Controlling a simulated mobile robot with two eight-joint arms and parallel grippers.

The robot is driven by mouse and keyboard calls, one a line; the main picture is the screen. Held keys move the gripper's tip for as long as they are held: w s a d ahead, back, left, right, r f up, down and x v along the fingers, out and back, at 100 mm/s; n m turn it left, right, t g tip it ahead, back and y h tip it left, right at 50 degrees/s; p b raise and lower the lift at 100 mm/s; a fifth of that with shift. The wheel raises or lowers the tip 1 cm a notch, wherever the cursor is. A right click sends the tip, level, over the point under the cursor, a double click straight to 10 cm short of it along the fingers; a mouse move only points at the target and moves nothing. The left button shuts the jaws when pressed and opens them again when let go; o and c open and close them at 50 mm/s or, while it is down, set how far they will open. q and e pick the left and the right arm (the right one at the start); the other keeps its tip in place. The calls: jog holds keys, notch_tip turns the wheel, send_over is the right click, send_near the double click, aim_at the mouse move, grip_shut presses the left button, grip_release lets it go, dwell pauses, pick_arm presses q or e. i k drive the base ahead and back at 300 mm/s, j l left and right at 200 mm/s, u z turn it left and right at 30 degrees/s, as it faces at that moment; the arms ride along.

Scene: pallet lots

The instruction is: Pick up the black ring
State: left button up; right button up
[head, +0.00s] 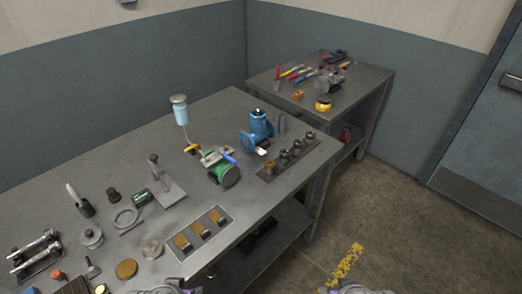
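A ring (126,218) lies flat on the near grey workbench (95,165), left of the middle; it looks grey rather than clearly black. Nothing is holding it. No other ring can be made out clearly. My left gripper (166,289) shows only as a sliver at the bottom edge, below and right of the ring and well apart from it. My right gripper (360,289) shows as a sliver at the bottom edge over the floor, far right of the ring. The fingers of both are cut off by the frame.
A small dark knob (113,195), a green-and-black block (140,196), a grey stand (168,190) and a lidded grey disc (92,238) stand close around the ring. A tray with brass squares (226,211) lies to the right. A second bench (372,82) stands behind.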

aim_at(312, 137)
jog(key=i+l+u, duration=0.15)
jog(key=i+l, duration=0.3)
jog(key=i+l+u, duration=0.2)
jog(key=i+l, duration=0.25)
jog(key=i+l+u, duration=0.15)
jog(key=i+l, duration=0.2)
jog(key=l, duration=0.3)
